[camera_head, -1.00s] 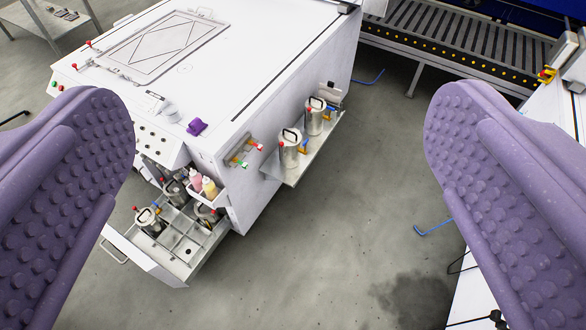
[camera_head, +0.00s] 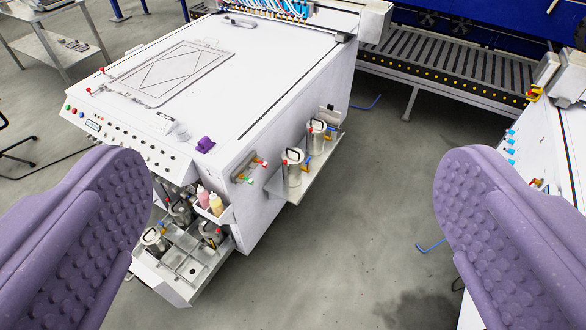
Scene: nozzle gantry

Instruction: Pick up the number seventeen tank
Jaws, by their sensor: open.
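Several steel tanks with black handles show, and I cannot read a number on any of them. Two stand upright on a side shelf of the white machine: a nearer tank (camera_head: 292,172) and a farther tank (camera_head: 316,138). Others sit in the pulled-out drawer at the machine's front: a front-left tank (camera_head: 154,243), a back tank (camera_head: 181,213) and a right tank (camera_head: 211,234). My gripper (camera_head: 295,160) is open, its purple studded fingers wide apart at the left and right of the picture. Nothing is between them; all the tanks are well beyond the fingertips.
The white machine (camera_head: 240,75) fills the upper middle, with a purple object (camera_head: 205,145) on its top. Bottles (camera_head: 209,200) stand in a small bin above the drawer (camera_head: 190,265). A roller conveyor (camera_head: 450,70) is behind. Grey floor (camera_head: 350,250) is clear at centre right.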

